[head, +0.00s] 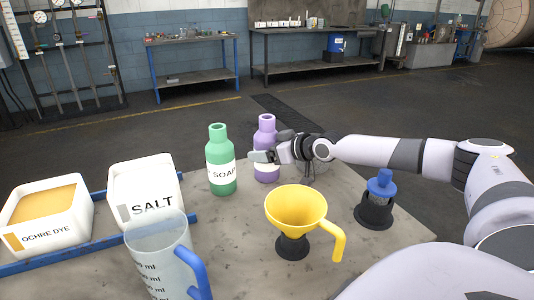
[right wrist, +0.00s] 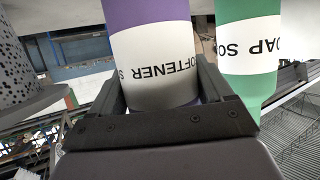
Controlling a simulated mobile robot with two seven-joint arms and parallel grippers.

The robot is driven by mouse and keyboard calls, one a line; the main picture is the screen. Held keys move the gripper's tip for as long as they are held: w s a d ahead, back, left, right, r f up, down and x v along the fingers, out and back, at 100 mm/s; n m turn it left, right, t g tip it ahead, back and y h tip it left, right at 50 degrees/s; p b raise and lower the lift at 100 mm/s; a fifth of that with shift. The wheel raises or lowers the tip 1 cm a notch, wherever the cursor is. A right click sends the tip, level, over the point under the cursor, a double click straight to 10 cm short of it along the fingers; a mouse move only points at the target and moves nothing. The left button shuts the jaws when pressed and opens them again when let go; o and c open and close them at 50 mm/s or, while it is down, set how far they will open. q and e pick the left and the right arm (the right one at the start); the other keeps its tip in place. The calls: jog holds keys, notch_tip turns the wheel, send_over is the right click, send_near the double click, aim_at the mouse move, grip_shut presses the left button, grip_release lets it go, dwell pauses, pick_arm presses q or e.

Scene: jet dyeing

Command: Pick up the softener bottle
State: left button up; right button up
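The purple softener bottle (head: 266,135) stands upright on the table in the head view, just right of the green soap bottle (head: 220,160). My right gripper (head: 262,157) is at the softener bottle's label height, with a finger across its front. In the right wrist view, the softener bottle (right wrist: 160,62) fills the space between the two fingers (right wrist: 162,88), one on each side. Whether both fingers press on it is not clear. The soap bottle also shows there at right (right wrist: 249,50), outside the fingers. My left gripper is not in view.
On the table (head: 235,265) are a yellow funnel (head: 294,208), a blue-topped dark item (head: 377,200) and a clear jug with a blue handle (head: 163,262). The salt tub (head: 147,188) and ochre dye tub (head: 47,215) are at left, by blue rails.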

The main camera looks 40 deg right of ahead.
jog(key=shift+r, duration=0.15)
jog(key=shift+c, duration=0.3)
jog(key=shift+r, duration=0.15)
jog(key=shift+r, duration=0.2)
notch_tip(320, 180, up, 19)
jog(key=shift+f+p, duration=0.1)
jog(key=shift+p, duration=0.6)
jog(key=shift+r, duration=0.25)
